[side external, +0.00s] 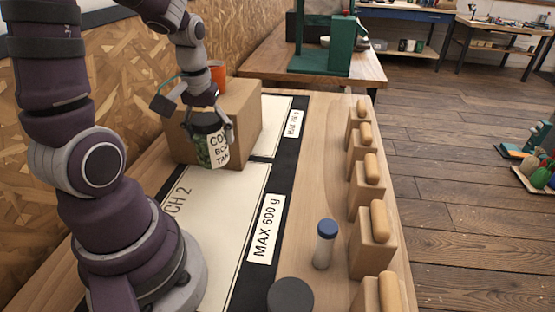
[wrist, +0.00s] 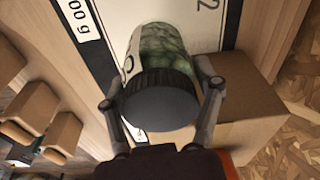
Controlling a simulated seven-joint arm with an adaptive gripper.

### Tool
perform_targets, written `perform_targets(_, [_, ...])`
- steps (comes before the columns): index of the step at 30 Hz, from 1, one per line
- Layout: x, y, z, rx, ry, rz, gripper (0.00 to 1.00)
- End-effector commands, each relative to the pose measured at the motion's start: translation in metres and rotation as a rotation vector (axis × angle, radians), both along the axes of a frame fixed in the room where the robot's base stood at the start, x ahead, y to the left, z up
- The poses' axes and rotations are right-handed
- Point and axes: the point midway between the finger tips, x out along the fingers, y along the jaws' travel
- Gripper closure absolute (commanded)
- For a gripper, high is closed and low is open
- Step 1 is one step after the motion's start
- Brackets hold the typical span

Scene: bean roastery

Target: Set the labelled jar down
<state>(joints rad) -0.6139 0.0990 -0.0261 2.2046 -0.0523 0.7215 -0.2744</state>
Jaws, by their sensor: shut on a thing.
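The labelled jar (side external: 211,151) holds green contents and has a white label with black print, partly readable in the side view. In the wrist view the jar (wrist: 168,48) shows its dark ribbed lid toward the camera. My gripper (side external: 207,130) is shut on the jar near its lid, one finger on each side; the wrist view shows the fingers (wrist: 160,100) against it. The jar is roughly upright in front of a cardboard box (side external: 245,115). I cannot tell whether its base touches the surface.
A cream panel (side external: 205,205) with a dark border and a "MAX 600 g" label (side external: 265,228) lies on the bench. A blue-capped vial (side external: 325,245) and a dark round object (side external: 290,296) stand nearer. Several wooden blocks (side external: 372,222) line the right edge.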

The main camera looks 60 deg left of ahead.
Motion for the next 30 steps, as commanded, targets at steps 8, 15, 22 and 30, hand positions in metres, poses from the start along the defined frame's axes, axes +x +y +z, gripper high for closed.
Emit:
perform_targets(8, [-0.011, 0.004, -0.049, -0.005, 0.006, 0.062, 0.75])
perform_targets(15, [-0.010, 0.004, -0.083, -0.002, 0.002, 0.059, 0.75])
perform_targets(22, [-0.009, 0.004, -0.083, 0.000, -0.001, 0.058, 0.75])
perform_targets(30, [-0.009, 0.004, -0.086, 0.000, -0.002, 0.057, 0.14])
